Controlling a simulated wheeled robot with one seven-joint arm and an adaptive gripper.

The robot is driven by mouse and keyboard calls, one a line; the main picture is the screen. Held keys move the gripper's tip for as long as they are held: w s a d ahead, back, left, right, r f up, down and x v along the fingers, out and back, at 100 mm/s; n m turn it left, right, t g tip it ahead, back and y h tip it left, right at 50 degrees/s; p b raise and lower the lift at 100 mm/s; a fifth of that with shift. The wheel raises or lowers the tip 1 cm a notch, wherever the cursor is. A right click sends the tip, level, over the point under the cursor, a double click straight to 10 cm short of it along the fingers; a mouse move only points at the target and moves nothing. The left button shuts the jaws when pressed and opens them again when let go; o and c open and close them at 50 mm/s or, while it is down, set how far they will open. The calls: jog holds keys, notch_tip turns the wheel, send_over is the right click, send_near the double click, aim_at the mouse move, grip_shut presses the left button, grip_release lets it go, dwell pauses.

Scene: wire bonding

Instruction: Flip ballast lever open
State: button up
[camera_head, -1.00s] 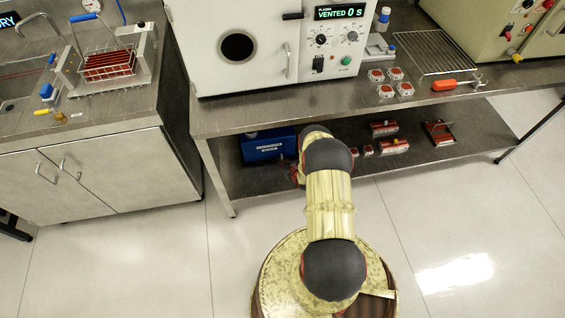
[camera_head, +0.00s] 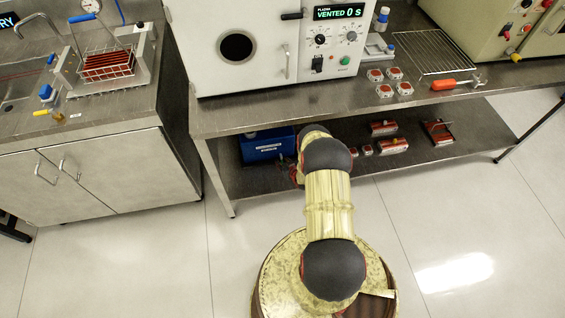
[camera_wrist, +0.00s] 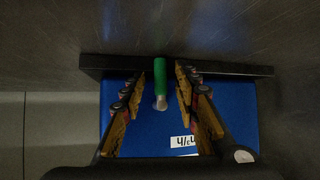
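The ballast lever, seen in the wrist view, appears to be the small green handle (camera_wrist: 160,75) with a pale metallic end. It is at the dark edge of a blue box (camera_wrist: 150,141) bearing a white label. My gripper (camera_wrist: 158,100) is open, with one yellow-and-black finger on each side of the lever. The right finger is closer to the lever, but no clear contact shows. In the head view the blue box (camera_head: 262,150) stands on the shelf under the bench. My arm hides the gripper and the lever there.
The steel bench (camera_head: 225,118) lies above the shelf, with a white plasma cabinet (camera_head: 215,75) on it. Several red-and-white parts (camera_head: 384,128) are on the shelf to the right. The lower shelf (camera_head: 335,180) has bare room near its front edge.

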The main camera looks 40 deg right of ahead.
jog(key=shift+s, duration=0.1)
jog(key=v, duration=1.1)
jog(key=shift+s+a+r, duration=0.2)
jog(key=shift+s+r, duration=0.05)
jog(key=shift+r, duration=0.05)
